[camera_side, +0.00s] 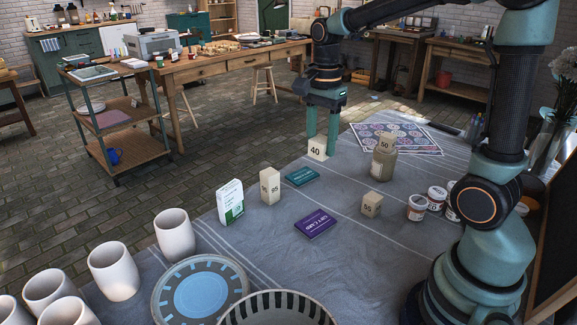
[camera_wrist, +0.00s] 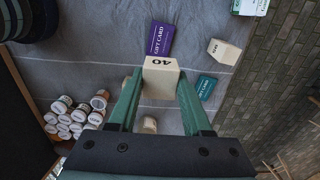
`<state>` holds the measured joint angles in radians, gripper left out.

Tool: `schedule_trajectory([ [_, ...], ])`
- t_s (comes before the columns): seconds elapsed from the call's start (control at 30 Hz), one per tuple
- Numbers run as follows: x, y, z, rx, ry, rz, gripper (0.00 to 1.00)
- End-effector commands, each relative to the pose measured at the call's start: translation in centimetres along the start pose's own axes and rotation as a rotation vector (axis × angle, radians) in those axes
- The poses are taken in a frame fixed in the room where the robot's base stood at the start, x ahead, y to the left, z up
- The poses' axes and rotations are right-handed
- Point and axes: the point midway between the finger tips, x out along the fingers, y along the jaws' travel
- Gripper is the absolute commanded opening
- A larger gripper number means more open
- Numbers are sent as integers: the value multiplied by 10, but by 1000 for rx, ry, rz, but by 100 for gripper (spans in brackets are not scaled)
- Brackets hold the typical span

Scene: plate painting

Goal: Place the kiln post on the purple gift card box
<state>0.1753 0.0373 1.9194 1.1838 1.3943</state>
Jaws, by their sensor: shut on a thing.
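My gripper (camera_side: 319,141) is shut on a cream kiln post (camera_side: 317,150) marked 40, near the cloth's far edge. In the wrist view the post (camera_wrist: 161,76) sits between my two green fingertips (camera_wrist: 160,78). I cannot tell whether it touches the cloth. The purple gift card box (camera_side: 316,223) lies flat on the cloth, nearer the side camera than my gripper. In the wrist view the purple box (camera_wrist: 160,38) shows just beyond the held post, with its top bare.
A teal gift card box (camera_side: 302,176) lies near the purple one. A white-and-green box (camera_side: 230,201), cups and plates stand at the front left, small labelled jars (camera_side: 417,207) at right.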

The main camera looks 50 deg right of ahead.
Motion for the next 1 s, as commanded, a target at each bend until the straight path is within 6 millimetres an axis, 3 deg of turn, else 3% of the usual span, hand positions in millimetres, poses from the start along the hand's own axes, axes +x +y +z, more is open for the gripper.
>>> schedule_trajectory([
  [0.5, 123, 2, 1, 0, -1, 8, 0],
  [1.0, 180, 1, 1, 1, -1, 5, 0],
])
